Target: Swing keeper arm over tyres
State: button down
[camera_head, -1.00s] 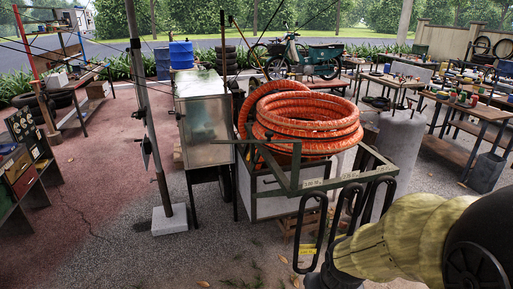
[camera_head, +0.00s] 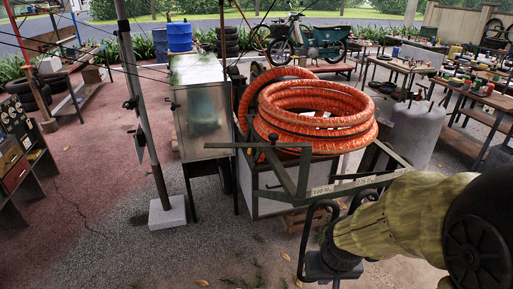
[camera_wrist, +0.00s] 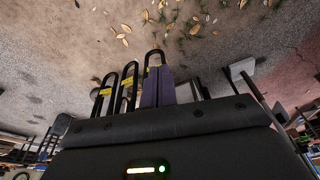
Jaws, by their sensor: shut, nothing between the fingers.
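A dark green metal frame with a long bar (camera_head: 270,146) and a slanting bar lies around the orange hose coil; I cannot tell for sure which bar is the keeper arm. A stack of tyres (camera_head: 227,42) stands at the back, and more tyres (camera_head: 30,93) lie at the far left; the bars are apart from both. My gripper (camera_wrist: 158,68) shows in the wrist view with purplish fingers shut and empty, beside black hoops (camera_wrist: 130,72). In the head view my arm comes in from the right, and its dark end is low, in front of the frame.
The orange hose coil (camera_head: 315,110) fills the cart top. A metal cabinet (camera_head: 203,105) stands left of it, then a post on a concrete block (camera_head: 167,216). Tables with small goods (camera_head: 480,92) and a grey tank (camera_head: 412,128) are at right. The front left ground is clear.

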dwell(0.3)
jog(key=w+r+n+t+y+p, duration=0.1)
jog(key=w+r+n+t+p, duration=0.15)
jog(key=w+n, duration=0.4)
jog(key=w+r+n+t+y+p, duration=0.1)
jog(key=w+r+n+t+p, duration=0.15)
jog(key=w+n+t, duration=0.35)
jog(key=w+a+r+n+t+y+p, duration=0.1)
jog(key=w+a+r+n+y+p, duration=0.2)
jog(key=a+r+n+y, duration=0.5)
notch_tip(320, 180, up, 3)
jog(key=n+y, duration=0.3)
jog(key=n, duration=0.3)
jog(key=shift+w+a+r+n+p, duration=0.15)
jog(key=shift+a+r+n+p, duration=0.05)
jog(key=shift+n+p, duration=0.2)
jog(key=shift+t, duration=0.25)
